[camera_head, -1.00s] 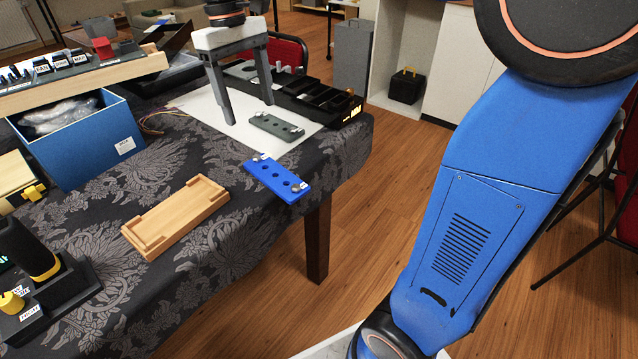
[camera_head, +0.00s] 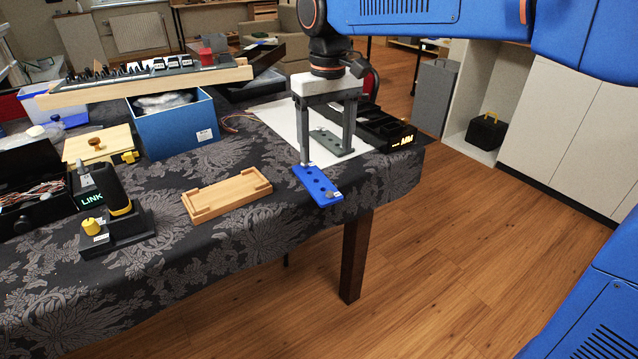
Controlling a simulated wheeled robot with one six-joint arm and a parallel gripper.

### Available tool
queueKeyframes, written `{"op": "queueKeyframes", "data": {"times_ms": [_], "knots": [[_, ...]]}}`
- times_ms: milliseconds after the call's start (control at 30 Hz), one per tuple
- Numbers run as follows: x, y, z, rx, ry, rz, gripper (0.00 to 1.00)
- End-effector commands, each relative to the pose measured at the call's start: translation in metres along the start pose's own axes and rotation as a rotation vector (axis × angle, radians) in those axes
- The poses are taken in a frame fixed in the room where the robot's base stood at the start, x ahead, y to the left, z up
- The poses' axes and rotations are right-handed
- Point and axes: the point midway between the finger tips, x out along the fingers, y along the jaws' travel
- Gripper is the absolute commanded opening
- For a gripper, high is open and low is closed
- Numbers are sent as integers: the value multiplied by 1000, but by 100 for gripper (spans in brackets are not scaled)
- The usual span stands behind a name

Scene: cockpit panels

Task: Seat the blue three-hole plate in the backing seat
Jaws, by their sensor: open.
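The blue three-hole plate (camera_head: 322,188) lies flat near the table's right front edge, with a small silvery knob and a white tag at its near end. My gripper (camera_head: 327,157) points down with its two dark fingers wide apart and nothing between them. Its left finger overlaps the far end of the blue plate in the picture; whether they touch, I cannot tell. A light wooden tray with raised corners, which looks like the backing seat (camera_head: 228,194), lies empty to the left of the plate. A grey-green plate with holes (camera_head: 330,141) lies behind, partly hidden by the fingers.
A blue box (camera_head: 174,132) with a clear bag stands at the back left. A black stand with a dark tool (camera_head: 120,205) and yellow knob is at the left. A black compartment tray (camera_head: 388,128) lies at the back right. Patterned cloth around the wooden tray is clear.

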Motion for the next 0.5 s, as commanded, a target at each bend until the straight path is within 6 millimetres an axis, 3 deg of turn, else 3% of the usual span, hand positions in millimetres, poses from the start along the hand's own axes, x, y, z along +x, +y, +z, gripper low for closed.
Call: {"op": "queueKeyframes", "data": {"times_ms": [300,500], "knots": [[52,0,0,0,-2,0,70],[64,0,0,0,-1,0,70]]}}
